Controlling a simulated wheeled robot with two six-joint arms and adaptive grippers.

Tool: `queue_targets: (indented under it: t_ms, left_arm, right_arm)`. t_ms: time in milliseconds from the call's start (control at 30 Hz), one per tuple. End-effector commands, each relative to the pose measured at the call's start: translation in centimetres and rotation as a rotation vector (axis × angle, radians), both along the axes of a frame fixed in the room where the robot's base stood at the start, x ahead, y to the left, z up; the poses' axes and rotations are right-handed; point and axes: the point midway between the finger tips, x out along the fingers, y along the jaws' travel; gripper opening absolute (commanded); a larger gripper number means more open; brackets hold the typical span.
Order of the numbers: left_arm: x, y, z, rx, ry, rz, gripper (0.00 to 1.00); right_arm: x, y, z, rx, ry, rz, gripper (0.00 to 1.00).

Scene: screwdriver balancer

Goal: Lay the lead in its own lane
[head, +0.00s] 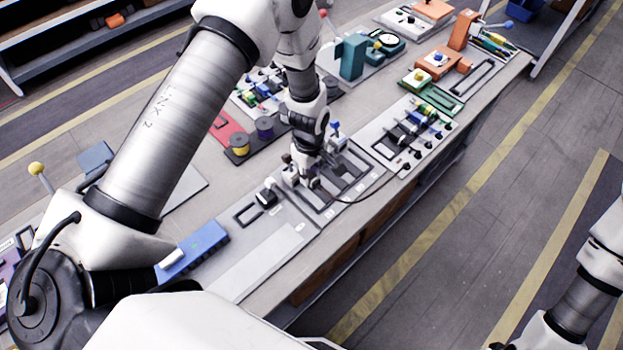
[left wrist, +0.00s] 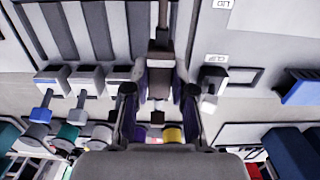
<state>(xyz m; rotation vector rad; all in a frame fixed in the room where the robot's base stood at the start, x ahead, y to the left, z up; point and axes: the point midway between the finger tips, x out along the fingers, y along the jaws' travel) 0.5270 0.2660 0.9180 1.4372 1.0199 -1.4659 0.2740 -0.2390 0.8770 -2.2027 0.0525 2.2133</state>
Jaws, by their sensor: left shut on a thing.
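My left gripper (head: 303,172) is low over the left end of a grey laned tray (head: 352,172). In the left wrist view its two fingers (left wrist: 158,95) are closed around the dark block-shaped end of a lead (left wrist: 160,62). A thin dark cable (head: 352,203) curves from near the gripper over the tray's front side to the right. The tray's dark lanes (left wrist: 75,30) show at the upper left of the wrist view, beside the held end. I cannot tell whether the held end touches the tray. My right arm shows at the lower right, its gripper out of the picture.
Grey connector blocks (left wrist: 50,75) stand beside the lanes. A rack of coloured parts (head: 415,130) is right of the tray. A pale bare panel (head: 255,265) lies at the front.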

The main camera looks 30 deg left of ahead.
Motion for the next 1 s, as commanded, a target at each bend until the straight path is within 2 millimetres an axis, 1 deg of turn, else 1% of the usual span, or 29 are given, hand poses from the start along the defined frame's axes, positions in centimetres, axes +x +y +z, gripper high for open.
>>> queue_targets:
  t_ms: [33, 67, 167, 267, 500, 633, 733, 1000]
  left_arm:
    - [0.1, 0.0, 0.5, -0.001, -0.002, 0.001, 0.00]
    - [0.1, 0.1, 0.5, -0.001, -0.003, 0.002, 0.00]
    - [0.1, 0.0, -0.3, -0.001, -0.003, 0.002, 0.00]
    - [0.1, 0.0, -1.5, -0.001, -0.004, 0.002, 0.00]
    - [0.1, 0.0, -5.4, -0.001, -0.003, 0.003, 0.00]
    - [0.1, -0.1, -6.8, -0.001, -0.003, 0.003, 0.00]
    - [0.1, -0.1, -7.2, -0.001, -0.003, 0.003, 0.00]
    - [0.1, -0.1, -7.1, -0.001, -0.004, 0.003, 0.00]
  right_arm:
    - [0.0, 0.0, 0.5, 0.000, 0.001, -0.002, 0.40]
    - [0.0, 0.0, 0.4, 0.000, 0.001, -0.002, 0.40]
    - [-0.1, 0.0, -0.3, 0.000, 0.002, -0.003, 0.40]
    - [-0.1, -0.1, -1.2, 0.000, 0.002, -0.004, 0.40]
    - [-0.1, -0.1, -4.0, 0.000, 0.002, -0.002, 0.40]
    - [-0.1, -0.1, -4.9, 0.000, 0.002, -0.002, 0.40]
    - [-0.1, -0.1, -5.1, 0.000, 0.002, -0.003, 0.40]
    - [-0.1, -0.1, -5.0, 0.000, 0.002, -0.003, 0.40]
